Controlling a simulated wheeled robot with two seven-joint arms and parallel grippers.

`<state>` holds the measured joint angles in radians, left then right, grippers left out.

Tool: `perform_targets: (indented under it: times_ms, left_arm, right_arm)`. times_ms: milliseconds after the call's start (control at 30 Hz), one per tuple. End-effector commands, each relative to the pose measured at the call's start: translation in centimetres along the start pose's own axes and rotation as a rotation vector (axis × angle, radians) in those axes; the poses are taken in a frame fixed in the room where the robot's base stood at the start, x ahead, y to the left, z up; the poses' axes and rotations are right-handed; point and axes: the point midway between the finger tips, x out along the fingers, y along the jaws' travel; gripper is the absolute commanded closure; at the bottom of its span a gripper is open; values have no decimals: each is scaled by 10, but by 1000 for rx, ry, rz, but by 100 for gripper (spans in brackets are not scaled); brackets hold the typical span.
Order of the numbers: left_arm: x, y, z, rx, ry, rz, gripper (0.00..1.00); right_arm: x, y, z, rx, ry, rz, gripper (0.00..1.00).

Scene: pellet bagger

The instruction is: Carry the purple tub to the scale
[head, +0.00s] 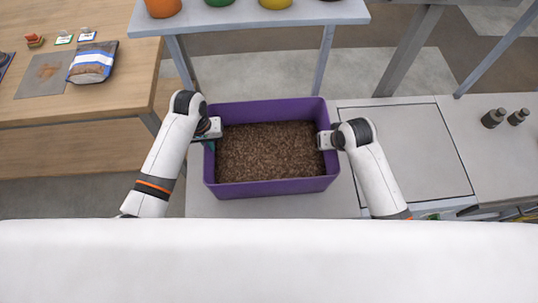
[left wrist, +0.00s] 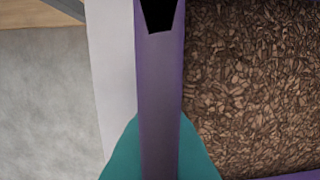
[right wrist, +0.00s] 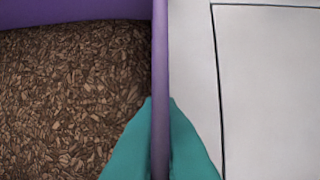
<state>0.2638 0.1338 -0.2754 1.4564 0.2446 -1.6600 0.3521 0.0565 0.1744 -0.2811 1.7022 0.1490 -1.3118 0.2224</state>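The purple tub (head: 262,188), filled with brown chips or pellets (head: 268,150), is upright over the pale bench, left of a flat square plate (head: 405,150) that looks like the scale. Whether its base touches the bench is hidden. My left gripper (head: 209,142) is shut on the tub's left wall, with a teal finger on each side of the rim (left wrist: 160,100). My right gripper (head: 328,140) is shut on the right wall in the same way, its teal fingers either side of the rim (right wrist: 160,70). The plate is empty.
Two small dark cylinders (head: 505,117) stand on the bench right of the plate. Behind is a raised shelf (head: 235,17) with coloured pots and metal legs. A wooden table (head: 120,95) at left holds a blue-white bag (head: 93,62).

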Motion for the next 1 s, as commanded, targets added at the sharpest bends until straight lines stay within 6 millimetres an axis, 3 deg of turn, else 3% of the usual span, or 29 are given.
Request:
perform_targets:
  times_ms: [1000]
  left_arm:
    - [-6, 1, 2, -2, -4, 1, 100]
  right_arm:
    - [-5, 0, 3, 0, -3, -1, 100]
